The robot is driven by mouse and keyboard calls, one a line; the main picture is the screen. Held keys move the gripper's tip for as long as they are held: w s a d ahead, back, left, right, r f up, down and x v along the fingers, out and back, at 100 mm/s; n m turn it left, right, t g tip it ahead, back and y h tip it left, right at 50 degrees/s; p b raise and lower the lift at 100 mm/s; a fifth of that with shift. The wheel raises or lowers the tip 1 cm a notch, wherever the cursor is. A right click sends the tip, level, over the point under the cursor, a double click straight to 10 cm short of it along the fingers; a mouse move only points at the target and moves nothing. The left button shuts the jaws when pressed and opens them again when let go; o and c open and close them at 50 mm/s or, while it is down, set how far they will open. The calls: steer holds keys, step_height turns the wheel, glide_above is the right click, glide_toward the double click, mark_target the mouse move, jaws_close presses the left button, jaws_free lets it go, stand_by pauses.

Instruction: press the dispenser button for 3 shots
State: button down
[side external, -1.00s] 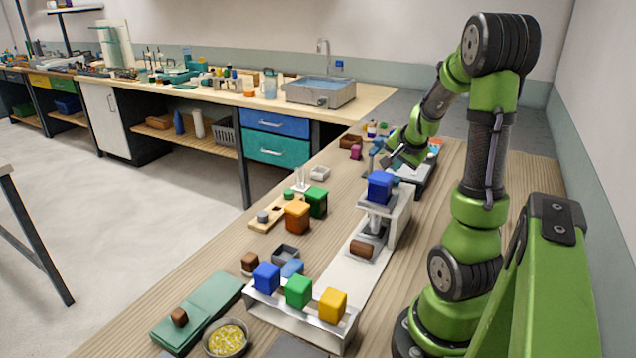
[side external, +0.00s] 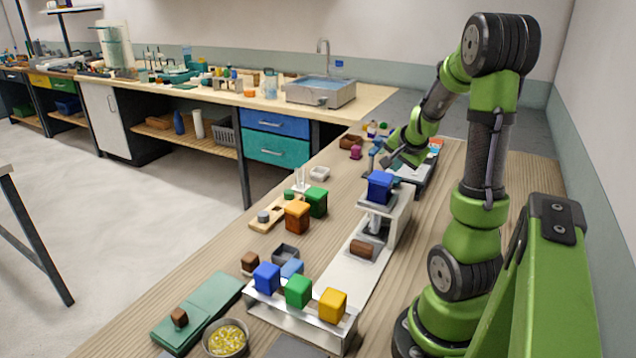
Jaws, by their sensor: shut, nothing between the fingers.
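The dispenser (side external: 399,214) looks like a pale grey stand on a long light base, right of the middle of the side external view. A blue box (side external: 380,187) sits on its top, and a brown block (side external: 361,249) lies on the base below it. My gripper (side external: 384,160) is shut and empty, pointing down just behind and above the blue box. It is small and dark here, so I cannot tell whether it touches anything. I cannot make out the button clearly.
In front stands a metal rack (side external: 302,318) with blue, green and yellow boxes. Orange (side external: 297,216) and green (side external: 317,202) boxes stand left of the dispenser. A bowl of yellow bits (side external: 227,339) and a green case (side external: 197,312) lie at the front left.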

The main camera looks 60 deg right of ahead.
mark_target(395, 179)
steer(key=shift+f, duration=0.1)
stand_by(0.3)
steer(key=shift+f, duration=0.35)
steer(key=shift+f, duration=0.7)
stand_by(0.7)
steer(key=shift+r, duration=1.15)
steer(key=shift+r, duration=0.1)
steer(key=shift+r, duration=2.4)
